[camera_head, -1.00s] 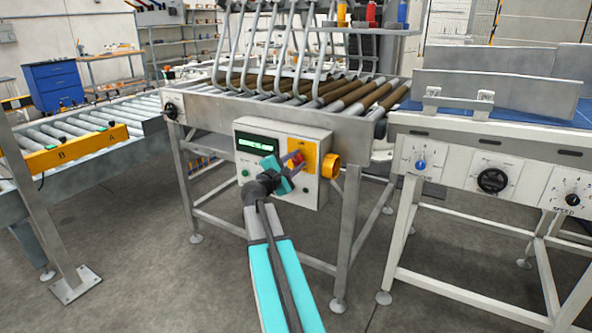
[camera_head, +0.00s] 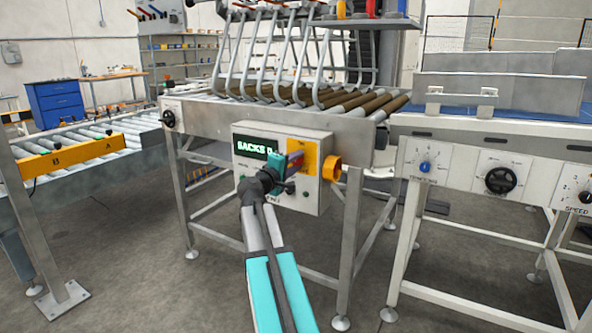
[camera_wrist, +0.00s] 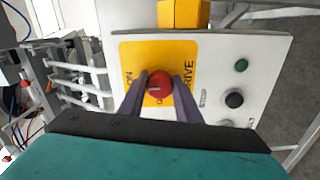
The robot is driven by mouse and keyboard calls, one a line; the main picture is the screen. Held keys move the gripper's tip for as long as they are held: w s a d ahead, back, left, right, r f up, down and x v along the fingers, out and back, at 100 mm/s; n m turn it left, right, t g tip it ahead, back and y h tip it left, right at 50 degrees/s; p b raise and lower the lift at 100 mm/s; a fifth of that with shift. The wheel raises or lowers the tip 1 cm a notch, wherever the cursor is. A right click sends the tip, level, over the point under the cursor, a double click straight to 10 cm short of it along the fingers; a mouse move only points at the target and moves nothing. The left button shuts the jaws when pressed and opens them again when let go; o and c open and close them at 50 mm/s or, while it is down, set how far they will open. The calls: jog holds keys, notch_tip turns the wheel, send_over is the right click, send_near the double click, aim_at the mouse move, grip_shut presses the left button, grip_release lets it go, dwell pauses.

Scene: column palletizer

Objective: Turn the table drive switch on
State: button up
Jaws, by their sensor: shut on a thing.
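The table drive switch is a red round knob (camera_wrist: 160,84) on a yellow plate (camera_wrist: 128,52) in the wrist view. The words ON and DRIVE show on the plate on either side of the knob. My gripper (camera_wrist: 160,79) has its two purple-grey fingers on both sides of the knob and is shut on it. In the head view my gripper (camera_head: 292,162) reaches the yellow plate (camera_head: 308,151) on the control box front, and hides most of the knob. A small pale mark shows on the knob; its exact setting is hard to tell.
The white control box (camera_head: 307,203) hangs under the roller table (camera_head: 262,116). An orange part (camera_head: 332,169) juts from its right side. Black and green buttons sit beside the plate, including a black one (camera_wrist: 234,100). A conveyor with dials (camera_head: 500,181) stands at right.

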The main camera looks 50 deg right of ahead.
jog(key=shift+f+m+b, duration=0.1)
jog(key=shift+m+b, duration=0.2)
jog(key=shift+m, duration=0.2)
jog(key=o, duration=1.1)
jog(key=shift+c, duration=0.2)
jog(key=p+v, duration=0.2)
jog(key=v, duration=1.1)
jog(key=shift+a, duration=0.4)
